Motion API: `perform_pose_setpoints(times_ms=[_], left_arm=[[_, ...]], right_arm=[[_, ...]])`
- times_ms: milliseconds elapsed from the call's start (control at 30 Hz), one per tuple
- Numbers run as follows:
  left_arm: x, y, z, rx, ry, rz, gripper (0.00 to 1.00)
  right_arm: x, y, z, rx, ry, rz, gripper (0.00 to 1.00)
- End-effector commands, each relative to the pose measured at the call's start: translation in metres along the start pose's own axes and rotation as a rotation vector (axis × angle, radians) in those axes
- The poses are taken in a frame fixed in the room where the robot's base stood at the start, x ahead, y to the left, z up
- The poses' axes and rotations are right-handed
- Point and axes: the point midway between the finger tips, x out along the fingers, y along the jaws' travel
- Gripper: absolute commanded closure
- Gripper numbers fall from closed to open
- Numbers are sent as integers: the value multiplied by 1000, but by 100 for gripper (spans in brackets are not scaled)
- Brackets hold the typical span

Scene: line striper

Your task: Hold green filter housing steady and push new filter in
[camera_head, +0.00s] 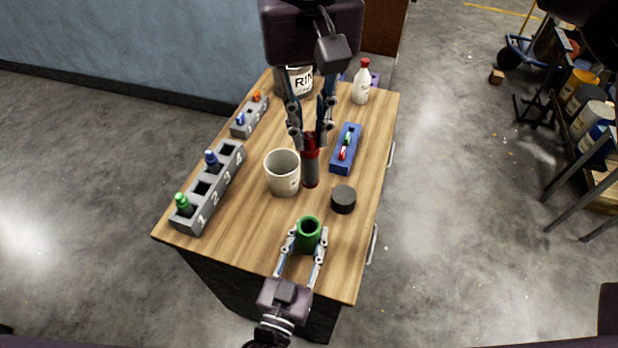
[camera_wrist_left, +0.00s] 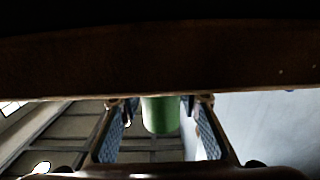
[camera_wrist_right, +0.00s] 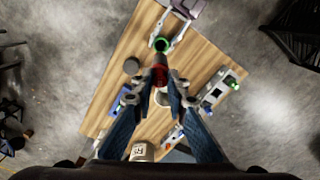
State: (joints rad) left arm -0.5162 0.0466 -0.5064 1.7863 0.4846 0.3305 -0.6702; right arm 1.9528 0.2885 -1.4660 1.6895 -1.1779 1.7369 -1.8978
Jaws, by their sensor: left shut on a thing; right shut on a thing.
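The green filter housing (camera_head: 308,235) is an open-topped green cylinder at the near edge of the wooden table. My left gripper (camera_head: 307,238) is shut on it from the near side; the housing also shows between the fingers in the left wrist view (camera_wrist_left: 160,114). The filter is roughly upright, beside the white cup and apart from the housing, farther back. Whether its lower end touches the table cannot be told.
A white cup (camera_head: 282,174) stands just left of the filter, and a black round cap (camera_head: 343,199) stands right of it. A blue tray (camera_head: 345,151), a numbered grey rack (camera_head: 206,188), a smaller rack (camera_head: 248,116), a white bottle (camera_head: 361,84) and a labelled bucket (camera_head: 296,81) are also on the table.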

Motion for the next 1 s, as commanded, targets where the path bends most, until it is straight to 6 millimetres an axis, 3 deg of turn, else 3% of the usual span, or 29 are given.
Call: perform_pose_setpoints(times_ms=[100, 233, 1000], left_arm=[[0, 0, 0, 0, 1, 0, 100], [0, 0, 0, 1, 0, 0, 100], [0, 0, 0, 1, 0, 0, 100]], right_arm=[[34, -1, 1, -3, -8, -1, 100], [59, -2, 2, -4, -4, -4, 100], [121, -2, 3, -2, 1, -5, 100]])
